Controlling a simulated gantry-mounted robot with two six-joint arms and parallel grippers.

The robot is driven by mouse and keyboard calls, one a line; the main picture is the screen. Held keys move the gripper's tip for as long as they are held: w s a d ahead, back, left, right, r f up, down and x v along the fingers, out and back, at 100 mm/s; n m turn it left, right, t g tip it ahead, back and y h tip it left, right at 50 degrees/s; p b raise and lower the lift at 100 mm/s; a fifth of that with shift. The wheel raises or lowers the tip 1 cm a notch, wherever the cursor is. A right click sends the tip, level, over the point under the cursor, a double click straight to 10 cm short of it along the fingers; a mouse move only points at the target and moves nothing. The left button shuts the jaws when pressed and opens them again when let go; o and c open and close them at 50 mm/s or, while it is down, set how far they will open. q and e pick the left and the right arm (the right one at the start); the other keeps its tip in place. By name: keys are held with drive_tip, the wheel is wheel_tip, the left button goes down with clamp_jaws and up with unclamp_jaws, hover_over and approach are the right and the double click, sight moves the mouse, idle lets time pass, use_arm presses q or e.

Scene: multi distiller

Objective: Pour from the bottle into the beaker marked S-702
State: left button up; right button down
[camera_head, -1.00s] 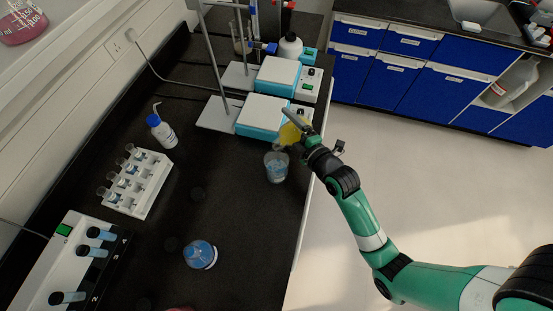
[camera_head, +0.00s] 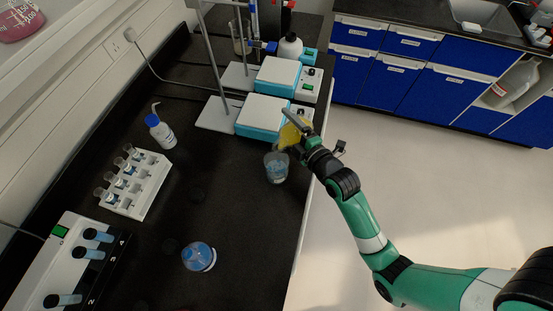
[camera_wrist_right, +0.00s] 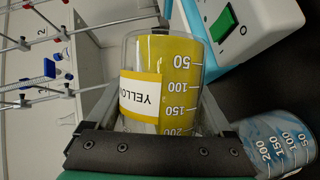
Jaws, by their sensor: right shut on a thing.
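My right gripper (camera_head: 298,124) is shut on a clear container of yellow liquid (camera_head: 288,136). In the right wrist view this container (camera_wrist_right: 165,85) sits between the fingers, with a label reading "YELLOW" and a white volume scale. It looks tilted relative to the beaker below it. A clear beaker with pale blue contents (camera_head: 277,173) stands upright on the bench, just below the held container. It also shows at the lower right of the wrist view (camera_wrist_right: 277,146), with its scale. I cannot read an S-702 mark. I cannot make out a stream. My left gripper is out of view.
Two blue-and-white hotplates (camera_head: 265,115) with metal stands are just behind the beaker. A blue flask (camera_head: 199,257), a white tube rack (camera_head: 137,183) and a wash bottle (camera_head: 161,132) stand to the left. The bench's right edge runs close to the beaker.

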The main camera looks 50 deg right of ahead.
drive_tip(key=shift+d+n+t+h+b, duration=0.2)
drive_tip(key=shift+n+t+h+b, duration=0.15)
drive_tip(key=shift+n+b, duration=0.55)
idle(3.2)
drive_tip(key=shift+r, duration=0.1)
